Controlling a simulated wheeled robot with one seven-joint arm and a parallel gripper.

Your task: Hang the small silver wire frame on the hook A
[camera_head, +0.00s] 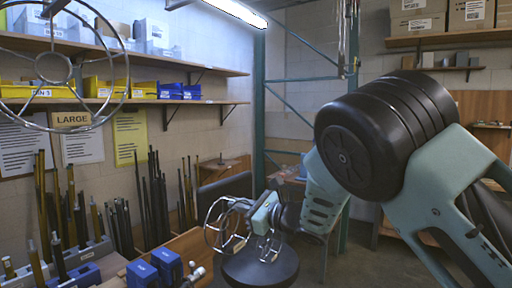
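My gripper (252,246) is low in the middle of the head view, at the end of my pale teal arm. A small silver wire frame (213,226) of thin curved rods is at its left side, overlapping the finger area. The pale finger pads appear apart, but the frame's wires and the fingers overlap, so I cannot tell whether the fingers grip it. A much larger round wire frame (127,62) fills the upper left, close to the camera. A dark curved hook-like part (55,8) shows at the top left. I can read no hook letter A.
A dark round disc (260,272) lies below my gripper. Blue clamps (166,265) and a wooden bench edge (196,243) are to its left. Racks of upright rods (155,205) stand along the left wall, under shelves with yellow bins (97,87). A teal post (258,110) stands behind.

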